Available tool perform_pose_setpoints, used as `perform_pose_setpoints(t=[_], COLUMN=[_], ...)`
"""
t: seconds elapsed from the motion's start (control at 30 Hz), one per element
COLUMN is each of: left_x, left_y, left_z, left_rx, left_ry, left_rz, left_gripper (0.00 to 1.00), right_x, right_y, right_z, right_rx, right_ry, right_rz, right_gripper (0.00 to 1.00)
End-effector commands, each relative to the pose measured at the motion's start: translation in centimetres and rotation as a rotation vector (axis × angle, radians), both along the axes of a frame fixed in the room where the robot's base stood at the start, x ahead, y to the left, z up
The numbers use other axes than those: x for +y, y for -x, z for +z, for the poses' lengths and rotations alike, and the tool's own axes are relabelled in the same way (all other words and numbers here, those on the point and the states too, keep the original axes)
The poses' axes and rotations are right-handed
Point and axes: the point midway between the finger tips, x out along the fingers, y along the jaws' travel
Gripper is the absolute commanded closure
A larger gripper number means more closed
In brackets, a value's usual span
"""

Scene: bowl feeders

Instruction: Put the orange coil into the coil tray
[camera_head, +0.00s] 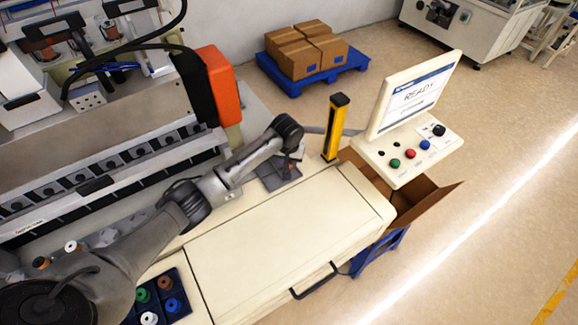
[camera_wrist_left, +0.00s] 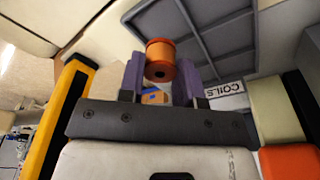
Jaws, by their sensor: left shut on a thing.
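The orange coil (camera_wrist_left: 160,50) sits between the purple fingers of my left gripper (camera_wrist_left: 160,80) in the left wrist view, and the gripper is shut on it. The coil tray (camera_wrist_left: 190,30) is a grey tray with divided compartments, and a COILS label lies beside it. The coil appears in front of the tray in that view; I cannot tell the gap between them. In the head view my left gripper (camera_head: 294,154) is small and partly hidden by its wrist, over the grey tray (camera_head: 270,181). My right gripper is not in view.
A yellow post (camera_head: 336,127) and the READY control panel (camera_head: 415,95) stand right of the tray. An orange and black block (camera_head: 217,82) stands left of it. A dark-blue holder (camera_head: 183,279) with several coloured coils is at the lower left. The cream worktop (camera_head: 285,235) is clear.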

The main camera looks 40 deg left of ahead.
Motion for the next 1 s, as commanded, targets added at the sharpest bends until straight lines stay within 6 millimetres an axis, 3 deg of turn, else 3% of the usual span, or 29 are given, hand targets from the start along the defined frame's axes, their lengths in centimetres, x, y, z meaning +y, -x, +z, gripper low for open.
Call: perform_pose_setpoints(t=[0.3, 0.77, 0.8, 1.0], left_x=[-0.1, -0.1, -0.1, -0.1], left_y=[0.1, 0.1, 0.1, 0.1], left_z=[-3.6, -4.1, -4.1, -4.1], left_rx=[0.002, 0.002, 0.001, 0.001], left_ry=[0.0, 0.001, 0.0, 0.0], left_rz=[-0.002, -0.001, -0.001, -0.001], left_gripper=[0.91, 0.91, 0.66, 0.46], right_x=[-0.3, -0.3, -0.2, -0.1], right_y=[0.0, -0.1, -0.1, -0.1], right_z=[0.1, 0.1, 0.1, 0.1], right_rx=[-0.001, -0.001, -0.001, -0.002], right_ry=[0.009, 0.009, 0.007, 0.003], right_rz=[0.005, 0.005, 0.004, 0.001], right_gripper=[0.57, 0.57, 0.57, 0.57])
